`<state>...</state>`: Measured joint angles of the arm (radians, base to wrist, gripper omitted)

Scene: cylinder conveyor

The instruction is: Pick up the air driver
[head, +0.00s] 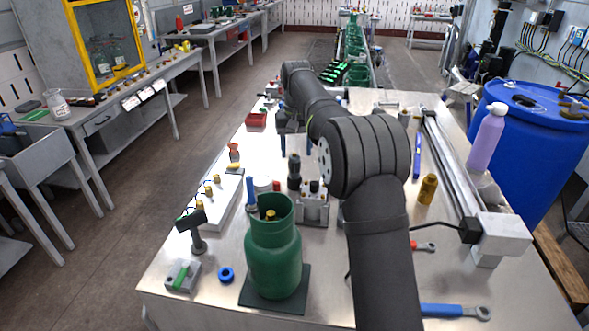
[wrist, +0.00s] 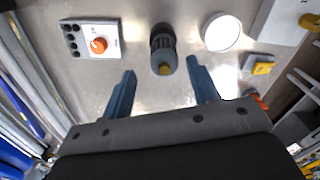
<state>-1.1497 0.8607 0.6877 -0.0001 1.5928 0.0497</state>
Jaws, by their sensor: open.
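A dark, ribbed cylindrical tool with a yellowish tip, which I take to be the air driver (wrist: 163,45), shows ahead of my gripper (wrist: 161,75) in the wrist view. It appears in line with the gap between the two blue fingers. The fingers are apart with nothing held between them. In the head view the air driver (head: 294,172) looks like a dark upright piece on the metal table, left of my arm's elbow. My gripper (head: 288,121) is partly hidden there, farther back over the table. No contact shows.
A white round container (wrist: 222,32) and a box with an orange knob (wrist: 92,46) flank the tool. A green canister (head: 273,258) stands at the front. A white panel with brass fittings (head: 214,203) lies left; a rail (head: 450,165) runs along the right.

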